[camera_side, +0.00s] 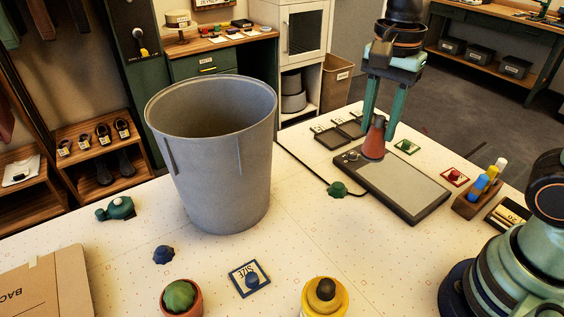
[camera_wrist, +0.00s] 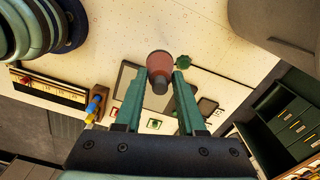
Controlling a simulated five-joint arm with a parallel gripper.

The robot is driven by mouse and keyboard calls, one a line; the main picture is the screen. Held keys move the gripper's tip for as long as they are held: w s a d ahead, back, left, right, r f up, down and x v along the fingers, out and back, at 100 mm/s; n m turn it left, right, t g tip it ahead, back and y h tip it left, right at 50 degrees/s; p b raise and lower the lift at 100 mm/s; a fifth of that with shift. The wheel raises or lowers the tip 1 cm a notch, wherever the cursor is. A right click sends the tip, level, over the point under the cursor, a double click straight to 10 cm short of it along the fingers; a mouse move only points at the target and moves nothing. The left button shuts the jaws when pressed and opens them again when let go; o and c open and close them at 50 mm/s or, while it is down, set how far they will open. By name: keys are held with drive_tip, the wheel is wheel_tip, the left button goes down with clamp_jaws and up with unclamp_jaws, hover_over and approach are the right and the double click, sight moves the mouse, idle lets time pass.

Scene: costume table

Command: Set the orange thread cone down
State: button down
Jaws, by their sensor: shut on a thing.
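The orange thread cone (camera_side: 374,143) looks reddish-orange and stands upright between the fingers of my gripper (camera_side: 378,122) in the side view. Its wide base is down, over the far left part of a dark-framed grey tablet (camera_side: 405,183); I cannot tell whether it touches the tablet. In the wrist view the cone (camera_wrist: 159,64) shows between the fingertips of my gripper (camera_wrist: 157,78), its dark narrow top toward the camera. My gripper is shut on it, pointing down.
A large grey bin (camera_side: 222,160) stands on the table left of the tablet. A green lump (camera_side: 338,189) with a cord lies left of the tablet. A wooden holder (camera_side: 478,200) with colored sticks is to the right.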

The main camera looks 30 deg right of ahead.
wheel_tip(320, 180, down, 20)
drive_tip(key=shift+r, duration=0.2)
idle(0.4)
drive_tip(key=shift+f, duration=0.1)
drive_tip(key=c, duration=0.5)
unclamp_jaws()
drive_tip(key=d+r+n+t, duration=0.2)
drive_tip(key=r+n, duration=0.4)
drive_tip(key=r, duration=0.4)
drive_tip(key=d+r+n+t, duration=0.3)
drive_tip(key=r+n, duration=0.4)
drive_tip(key=r, duration=0.3)
drive_tip(key=shift+s+r, duration=0.15)
drive_tip(key=shift+o, duration=0.8)
drive_tip(key=shift+s+d+r+n+t, duration=0.1)
drive_tip(key=shift+d+r+n+t, duration=0.2)
drive_tip(key=shift+n, duration=0.5)
